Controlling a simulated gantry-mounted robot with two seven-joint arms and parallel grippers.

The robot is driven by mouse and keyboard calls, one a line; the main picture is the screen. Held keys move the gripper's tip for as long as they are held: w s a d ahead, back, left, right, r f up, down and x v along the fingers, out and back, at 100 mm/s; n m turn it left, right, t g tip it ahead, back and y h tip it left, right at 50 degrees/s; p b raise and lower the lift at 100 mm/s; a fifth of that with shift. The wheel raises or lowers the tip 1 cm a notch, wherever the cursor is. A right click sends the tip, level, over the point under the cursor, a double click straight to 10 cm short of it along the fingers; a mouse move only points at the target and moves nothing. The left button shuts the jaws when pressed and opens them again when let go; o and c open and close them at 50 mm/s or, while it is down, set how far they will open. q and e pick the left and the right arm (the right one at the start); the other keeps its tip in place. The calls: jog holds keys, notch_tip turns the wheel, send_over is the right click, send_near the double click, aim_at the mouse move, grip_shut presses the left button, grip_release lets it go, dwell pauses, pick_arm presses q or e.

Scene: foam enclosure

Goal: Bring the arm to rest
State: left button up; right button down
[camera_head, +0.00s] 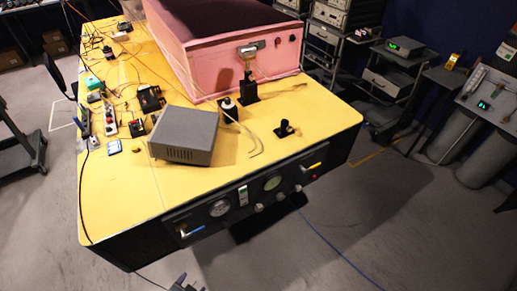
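Only the tip of a dark gripper, which I take to be my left gripper (185,284), shows at the bottom edge, left of the middle. It is over the grey floor, in front of and apart from the yellow-topped bench (120,195). The rest of it is cut off by the frame, and I cannot tell how far its fingers are apart. No object shows at its tip. My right gripper is out of view.
The bench carries a pink foam enclosure (210,75), a grey metal box (185,135), a small black fitting (286,129) and cabled devices. Its front panel (240,198) has dials and handles. Equipment racks (390,80) stand at the right. The floor (390,230) at front right is clear except for a blue cable.

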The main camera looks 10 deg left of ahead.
pick_arm(q)
jog(key=s+r+n+g, duration=0.4)
jog(key=s+r+g, duration=0.1)
jog(key=s+r, duration=0.3)
notch_tip(320, 180, up, 29)
jog(key=p, duration=2.9)
jog(key=shift+w+d+r+t, duration=0.2)
jog(key=shift+w+d+t, duration=0.1)
jog(key=shift+w+d, duration=0.1)
